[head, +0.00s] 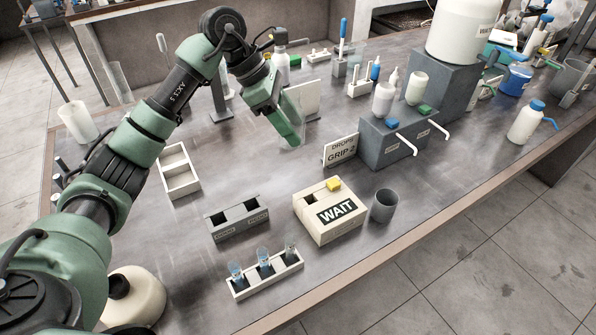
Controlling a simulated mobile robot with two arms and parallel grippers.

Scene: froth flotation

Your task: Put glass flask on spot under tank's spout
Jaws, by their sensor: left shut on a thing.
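My left gripper (289,133) reaches over the middle back of the table, its fingers pointing down. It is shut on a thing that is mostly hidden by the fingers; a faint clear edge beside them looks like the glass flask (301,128). Whether its base touches the table I cannot tell. The large white tank (462,32) stands on a tall grey block (437,88) at the back right, far from the gripper. Its spout and the spot under it are not clear to me. My right gripper is not in view.
A grey dispenser block (385,150) with two white spouts, a "DROPS GRIP 2" sign (341,150), a WAIT box (328,210), a grey cup (384,206) and a vial rack (268,277) stand on the table.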

